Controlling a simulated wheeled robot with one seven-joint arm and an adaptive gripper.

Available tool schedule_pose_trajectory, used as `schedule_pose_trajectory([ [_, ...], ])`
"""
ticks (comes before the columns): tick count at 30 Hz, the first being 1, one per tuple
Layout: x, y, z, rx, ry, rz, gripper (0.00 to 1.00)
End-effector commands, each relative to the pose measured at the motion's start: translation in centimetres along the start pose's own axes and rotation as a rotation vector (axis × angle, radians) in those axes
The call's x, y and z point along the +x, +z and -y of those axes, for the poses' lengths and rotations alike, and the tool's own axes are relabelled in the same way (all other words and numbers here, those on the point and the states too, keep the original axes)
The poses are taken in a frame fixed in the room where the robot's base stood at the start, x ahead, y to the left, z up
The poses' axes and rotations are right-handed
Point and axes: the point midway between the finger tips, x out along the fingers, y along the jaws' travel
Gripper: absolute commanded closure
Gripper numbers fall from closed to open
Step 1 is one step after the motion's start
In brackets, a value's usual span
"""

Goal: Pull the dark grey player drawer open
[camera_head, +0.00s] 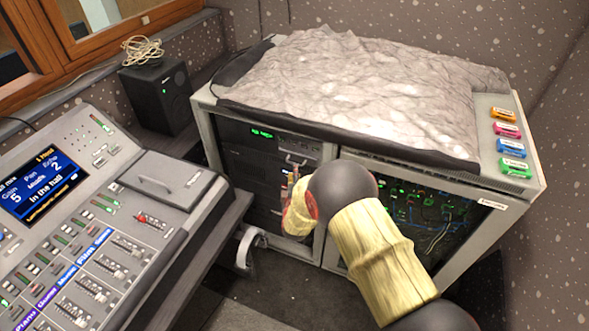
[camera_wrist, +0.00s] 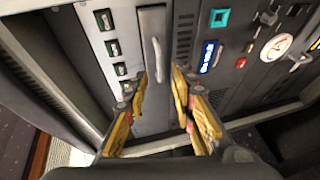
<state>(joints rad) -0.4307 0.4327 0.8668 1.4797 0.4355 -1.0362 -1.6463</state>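A grey drawer front (camera_wrist: 165,118) with a pale bar handle (camera_wrist: 155,45) shows in the wrist view; the picture is turned, so the handle runs up and down. My gripper (camera_wrist: 159,80) is open, with one yellow finger on each side of the handle's lower end. I cannot tell whether either finger touches it. In the head view, the handle (camera_head: 296,160) shows on the rack front, just above my gripper (camera_head: 293,175). The drawer looks flush with the rack. My wrist and arm hide part of the rack there.
The cabinet (camera_head: 209,122) has a crumpled grey cover (camera_head: 350,85) and several coloured blocks on top. A mesh-fronted bay (camera_head: 400,200) with green lights is to the right. The mixing desk (camera_head: 160,185) is at the left, with a black speaker (camera_head: 158,98) behind it.

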Motion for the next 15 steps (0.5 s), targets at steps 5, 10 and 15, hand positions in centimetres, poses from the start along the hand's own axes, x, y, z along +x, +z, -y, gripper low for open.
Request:
schedule_pose_trajectory([
  [5,2.7,0.0,0.3,0.002,-0.001,0.000,0.74],
  [10,4.1,0.0,0.1,0.002,-0.001,0.000,0.74],
  [15,4.4,0.0,0.1,0.002,-0.002,0.000,0.74],
])
